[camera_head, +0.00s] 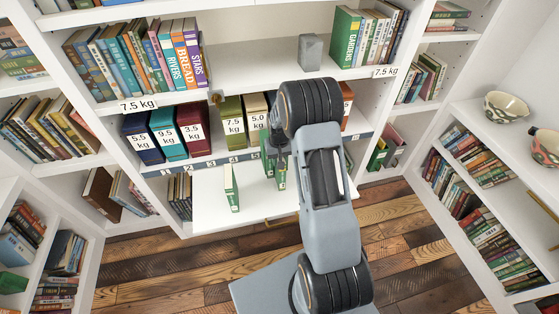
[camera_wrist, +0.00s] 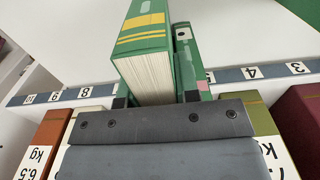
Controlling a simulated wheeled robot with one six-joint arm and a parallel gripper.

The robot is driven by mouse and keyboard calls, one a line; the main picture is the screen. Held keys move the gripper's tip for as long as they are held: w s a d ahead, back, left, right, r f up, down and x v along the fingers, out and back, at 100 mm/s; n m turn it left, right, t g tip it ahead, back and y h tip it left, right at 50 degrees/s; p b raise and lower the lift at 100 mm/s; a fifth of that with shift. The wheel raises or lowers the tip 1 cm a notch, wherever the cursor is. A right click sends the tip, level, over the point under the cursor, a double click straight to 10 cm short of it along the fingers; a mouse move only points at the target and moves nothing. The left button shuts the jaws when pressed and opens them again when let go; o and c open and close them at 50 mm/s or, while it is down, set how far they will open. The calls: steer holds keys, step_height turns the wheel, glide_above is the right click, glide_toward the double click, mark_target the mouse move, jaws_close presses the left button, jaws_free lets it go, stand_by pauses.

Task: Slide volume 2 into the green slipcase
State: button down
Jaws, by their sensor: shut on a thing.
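My gripper (camera_head: 276,150) is shut on a green book with yellow bands and pale page edges, (camera_wrist: 146,45) in the wrist view, with a finger on each side. In the head view the held green book (camera_head: 281,179) is partly hidden by my arm, over the white pull-out board. A narrower green upright piece (camera_wrist: 187,58) is close beside the book in the wrist view. A green upright piece (camera_head: 231,189) stands on the board, left of my gripper in the head view. I cannot read a volume number or make out the slipcase opening.
The white board (camera_head: 208,208) is bare around the green pieces. Behind it, weight-marked boxes such as the red one (camera_head: 194,130) line a shelf above a numbered strip (camera_head: 190,165).

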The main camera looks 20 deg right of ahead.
steer(key=c, duration=0.8)
jaws_free()
steer(key=shift+w, duration=0.1)
step_height(320, 180, up, 14)
steer(key=shift+f, duration=0.1)
